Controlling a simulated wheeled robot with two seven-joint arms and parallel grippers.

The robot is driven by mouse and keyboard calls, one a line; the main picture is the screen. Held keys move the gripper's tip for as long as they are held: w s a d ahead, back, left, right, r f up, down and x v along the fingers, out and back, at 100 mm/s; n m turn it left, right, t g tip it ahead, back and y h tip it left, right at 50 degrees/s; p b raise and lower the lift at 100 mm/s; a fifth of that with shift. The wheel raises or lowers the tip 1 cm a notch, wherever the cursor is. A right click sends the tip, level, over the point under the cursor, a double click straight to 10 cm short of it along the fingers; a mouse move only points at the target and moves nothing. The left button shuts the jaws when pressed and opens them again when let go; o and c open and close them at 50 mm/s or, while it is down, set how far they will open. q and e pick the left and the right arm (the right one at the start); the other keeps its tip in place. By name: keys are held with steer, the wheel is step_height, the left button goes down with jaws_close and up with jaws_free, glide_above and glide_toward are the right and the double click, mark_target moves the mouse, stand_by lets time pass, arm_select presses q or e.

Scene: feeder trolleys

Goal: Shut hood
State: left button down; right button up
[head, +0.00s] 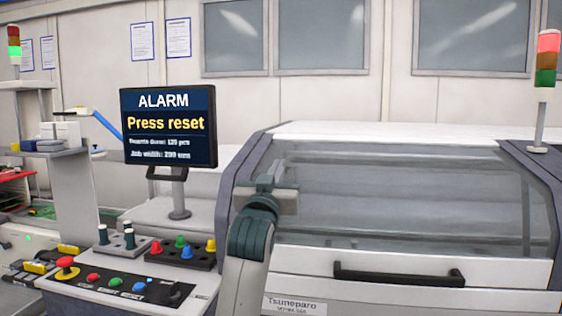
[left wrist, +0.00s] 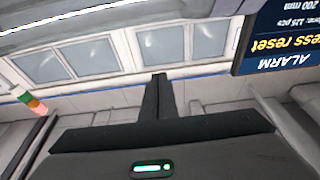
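The machine hood (head: 412,266) is a white frame with a large clear window (head: 420,200) and a black bar handle (head: 398,275) on its front panel. In the head view it is down, and its lower edge shows no clear gap above the machine's front. My left gripper (head: 266,184) is raised in front of the hood's left side, left of the handle and apart from it. In the left wrist view its dark fingers (left wrist: 158,92) are together with nothing seen between them. The hood's left edge is partly hidden by my left arm. My right gripper is in neither view.
A monitor (head: 168,126) reading "ALARM, Press reset" stands left of my arm. Below it is a control panel (head: 120,285) with coloured buttons and a red emergency knob (head: 66,264). A signal tower (head: 546,70) lit red stands at the right.

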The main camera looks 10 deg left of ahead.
arm_select(q)
steer(key=shift+s+f, duration=0.4)
steer(key=shift+s, duration=0.15)
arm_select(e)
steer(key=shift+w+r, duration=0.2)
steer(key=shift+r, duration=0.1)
